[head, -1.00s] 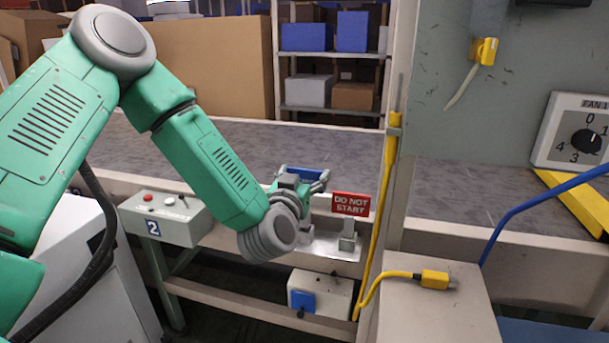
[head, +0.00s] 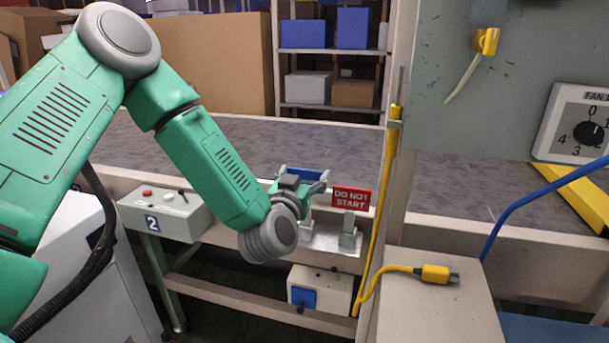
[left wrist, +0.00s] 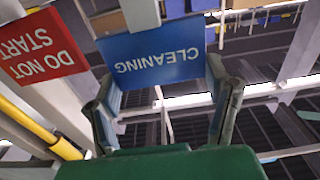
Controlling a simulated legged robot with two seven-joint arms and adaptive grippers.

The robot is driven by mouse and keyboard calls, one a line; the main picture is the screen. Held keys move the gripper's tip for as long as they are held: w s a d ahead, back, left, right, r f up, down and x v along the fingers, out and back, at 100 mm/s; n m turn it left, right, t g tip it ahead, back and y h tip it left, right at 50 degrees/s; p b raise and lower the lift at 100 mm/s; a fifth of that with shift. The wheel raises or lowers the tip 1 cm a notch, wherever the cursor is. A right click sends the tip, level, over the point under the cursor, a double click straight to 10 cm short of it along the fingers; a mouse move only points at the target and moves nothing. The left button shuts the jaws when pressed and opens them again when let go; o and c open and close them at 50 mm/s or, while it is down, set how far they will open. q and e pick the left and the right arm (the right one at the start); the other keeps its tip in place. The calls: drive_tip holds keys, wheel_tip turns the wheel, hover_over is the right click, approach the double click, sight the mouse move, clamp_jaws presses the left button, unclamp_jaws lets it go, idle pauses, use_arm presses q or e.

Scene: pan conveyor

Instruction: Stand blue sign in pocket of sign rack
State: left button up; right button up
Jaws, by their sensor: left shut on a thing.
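The blue sign (head: 304,174), lettered CLEANING, is in my left gripper (head: 304,188). In the left wrist view the blue sign (left wrist: 157,55) appears upside down between the two fingers of the left gripper (left wrist: 166,98). The sign rack (head: 330,243) is a pale metal plate with upright holders on the conveyor's front side. A red DO NOT START sign (head: 351,198) stands at its right holder, and also shows in the left wrist view (left wrist: 40,48). My left gripper is over the rack's left part, left of the red sign. It hides the left pocket, so I cannot tell whether the blue sign touches it. My right gripper is not in view.
A yellow pole (head: 385,200) and a grey post stand just right of the rack. A control box marked 2 (head: 165,213) is at the left. The conveyor belt (head: 240,150) behind is clear.

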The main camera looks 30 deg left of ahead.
use_arm(q)
drive_tip(key=shift+f+b, duration=0.9)
drive_tip(key=shift+f, duration=0.6)
drive_tip(key=o, duration=1.7)
drive_tip(key=shift+s, duration=0.1)
drive_tip(key=v, duration=1.1)
drive_tip(key=shift+s+d+f, duration=0.1)
drive_tip(key=shift+s+f, duration=0.05)
drive_tip(key=shift+s, duration=0.2)
